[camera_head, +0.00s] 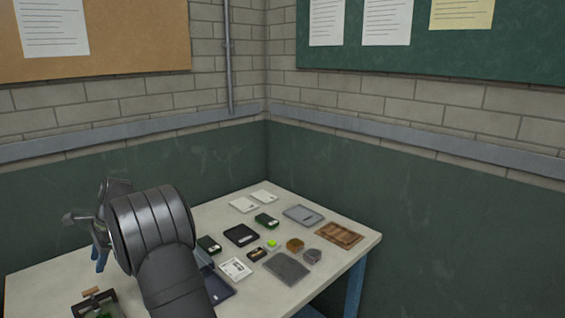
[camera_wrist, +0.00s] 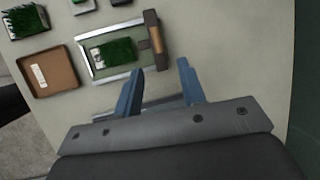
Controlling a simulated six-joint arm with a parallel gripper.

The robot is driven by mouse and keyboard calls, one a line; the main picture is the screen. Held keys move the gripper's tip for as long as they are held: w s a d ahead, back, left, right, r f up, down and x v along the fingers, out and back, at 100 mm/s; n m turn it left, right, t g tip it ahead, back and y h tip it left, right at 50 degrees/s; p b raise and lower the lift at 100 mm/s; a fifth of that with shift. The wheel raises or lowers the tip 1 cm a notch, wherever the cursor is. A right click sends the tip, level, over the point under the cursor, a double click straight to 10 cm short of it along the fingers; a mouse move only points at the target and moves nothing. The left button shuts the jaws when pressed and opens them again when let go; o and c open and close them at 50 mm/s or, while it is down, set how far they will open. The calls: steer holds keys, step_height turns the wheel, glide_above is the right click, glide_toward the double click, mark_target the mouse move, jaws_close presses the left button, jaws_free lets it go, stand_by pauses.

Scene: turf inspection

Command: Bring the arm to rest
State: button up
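My gripper (camera_wrist: 160,84) shows two blue fingers spread apart in the wrist view, with nothing between them. In the head view my gripper (camera_head: 99,257) hangs at the left, pointing down over the table (camera_head: 45,283), partly hidden behind my dark wrist. In the wrist view the fingertips appear just beside a metal-edged frame (camera_wrist: 88,62) that has a brown handle (camera_wrist: 153,32) and a green turf piece (camera_wrist: 111,52) inside. I cannot tell how high the fingers are above the tabletop.
A brown tray (camera_wrist: 62,82) and another turf piece (camera_wrist: 27,21) lie left of the frame. In the head view a grey tray (camera_head: 303,215), a black tray (camera_head: 241,235), a brown tray (camera_head: 339,235) and several small items crowd the table's right part. Walls meet behind the table.

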steer(key=x, duration=0.9)
steer(key=shift+s+f, duration=0.25)
steer(key=shift+f, duration=0.1)
steer(key=shift+s+d+r, duration=0.1)
steer(key=shift+s+d, duration=0.3)
steer(key=shift+d, duration=0.05)
steer(key=o, duration=1.3)
steer(key=shift+o, duration=0.4)
steer(key=shift+r, duration=0.15)
steer(key=n+t, duration=0.3)
steer(key=n, duration=1.5)
glide_toward(93, 289)
steer(key=f, duration=0.3)
steer(key=shift+w+a, duration=0.15)
steer(key=shift+a, duration=0.1)
steer(key=shift+r, duration=0.15)
